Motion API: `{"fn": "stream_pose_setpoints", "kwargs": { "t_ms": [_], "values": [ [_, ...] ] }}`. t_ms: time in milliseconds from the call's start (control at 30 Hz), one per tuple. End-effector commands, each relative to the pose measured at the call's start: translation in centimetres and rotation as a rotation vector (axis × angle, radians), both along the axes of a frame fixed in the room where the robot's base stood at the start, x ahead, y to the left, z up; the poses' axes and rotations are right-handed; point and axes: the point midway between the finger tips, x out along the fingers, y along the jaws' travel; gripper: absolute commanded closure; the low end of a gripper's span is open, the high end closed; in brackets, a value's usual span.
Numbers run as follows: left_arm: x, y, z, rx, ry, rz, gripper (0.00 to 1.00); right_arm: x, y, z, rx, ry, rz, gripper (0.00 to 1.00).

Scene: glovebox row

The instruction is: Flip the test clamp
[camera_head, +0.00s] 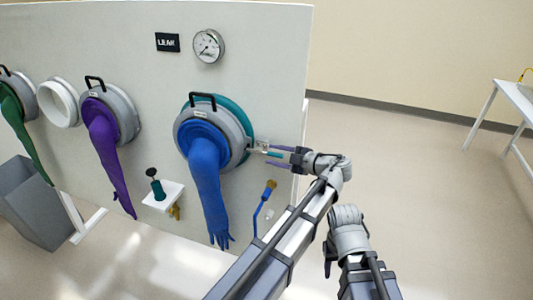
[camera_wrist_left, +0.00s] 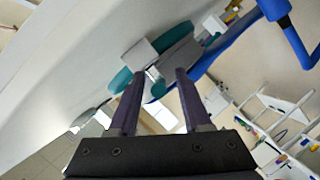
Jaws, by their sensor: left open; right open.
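The blue glove (camera_head: 205,180) hangs from a grey round port with a teal ring (camera_head: 243,103) behind it. What looks like the test clamp, a small metal latch (camera_head: 262,145) with a teal lever (camera_head: 274,154), sits at the port's right edge. My left gripper (camera_head: 268,156) is open, pointing left, with its purple fingers above and below the lever. In the left wrist view the latch (camera_wrist_left: 153,74) shows between and just beyond the fingertips; I cannot tell whether they touch it. My right gripper (camera_head: 329,258) is open, low and away from the panel.
A pressure gauge (camera_head: 208,46) and a LEAK sign (camera_head: 167,42) are above the port. A small white shelf (camera_head: 163,197) with a teal-bodied item and a blue hose wand (camera_head: 262,207) are below. Purple and green gloves hang left; floor at right is clear.

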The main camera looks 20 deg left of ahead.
Motion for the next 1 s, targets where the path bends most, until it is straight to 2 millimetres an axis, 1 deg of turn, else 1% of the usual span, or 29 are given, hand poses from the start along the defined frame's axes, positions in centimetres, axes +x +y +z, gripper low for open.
{"fn": "stream_pose_setpoints", "kwargs": {
  "t_ms": [233,600,667,1000],
  "values": [
    [-0.01,-0.04,0.00,0.000,0.000,0.000,0.53,-0.02,-0.03,0.01,0.000,0.000,0.000,0.50],
    [-0.02,-0.02,0.01,0.000,0.000,0.000,0.94,-0.02,-0.02,0.00,0.000,0.000,0.000,0.50],
    [-0.02,-0.04,0.00,0.000,0.000,0.000,1.00,-0.02,-0.02,0.00,0.000,0.000,0.000,0.50],
    [-0.03,-0.05,0.00,0.000,0.000,0.000,1.00,-0.02,-0.02,0.00,0.000,0.000,0.000,0.50]
  ]
}}
